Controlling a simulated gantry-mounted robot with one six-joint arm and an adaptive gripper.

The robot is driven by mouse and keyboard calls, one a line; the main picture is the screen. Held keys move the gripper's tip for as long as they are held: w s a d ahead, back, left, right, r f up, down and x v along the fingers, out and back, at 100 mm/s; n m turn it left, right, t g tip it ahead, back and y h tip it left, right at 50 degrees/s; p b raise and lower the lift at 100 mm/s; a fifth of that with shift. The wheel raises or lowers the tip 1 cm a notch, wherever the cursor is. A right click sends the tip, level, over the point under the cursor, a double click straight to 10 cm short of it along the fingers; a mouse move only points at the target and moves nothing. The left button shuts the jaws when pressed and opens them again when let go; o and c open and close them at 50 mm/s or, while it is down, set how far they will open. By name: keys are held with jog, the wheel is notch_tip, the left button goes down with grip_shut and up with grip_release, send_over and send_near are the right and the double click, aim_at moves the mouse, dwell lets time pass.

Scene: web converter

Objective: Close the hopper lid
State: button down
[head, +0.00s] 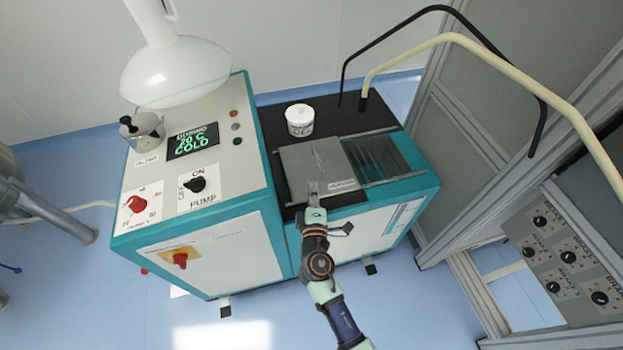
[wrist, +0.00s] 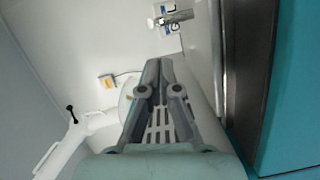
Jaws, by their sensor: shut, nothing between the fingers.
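The hopper lid (head: 308,165) looks like a flat grey plate on top of the teal machine, with a thin handle-like piece on it and a small label near its front right corner. To its right is a dark ribbed section (head: 377,157) between metal rails, not covered by the plate. My gripper (head: 313,186) is at the plate's front edge in the head view, overlapping it; I cannot tell whether it touches. In the wrist view my gripper (wrist: 158,64) has its fingers together, with nothing between them. The lid is not clearly recognisable there.
A white tub (head: 300,121) stands on the black top behind the plate. The control cabinet (head: 190,190) with display and knobs is to the left. Black and cream bent pipes (head: 445,40) arch over the right side. In the wrist view a teal panel (wrist: 295,90) fills the right edge.

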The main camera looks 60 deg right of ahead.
aim_at(311, 173)
jog(key=shift+w+d, duration=0.1)
jog(key=shift+d, duration=0.05)
jog(key=b+x, duration=0.2)
jog(key=x, duration=0.7)
jog(key=shift+d, duration=0.1)
jog(key=shift+w+d, duration=0.25)
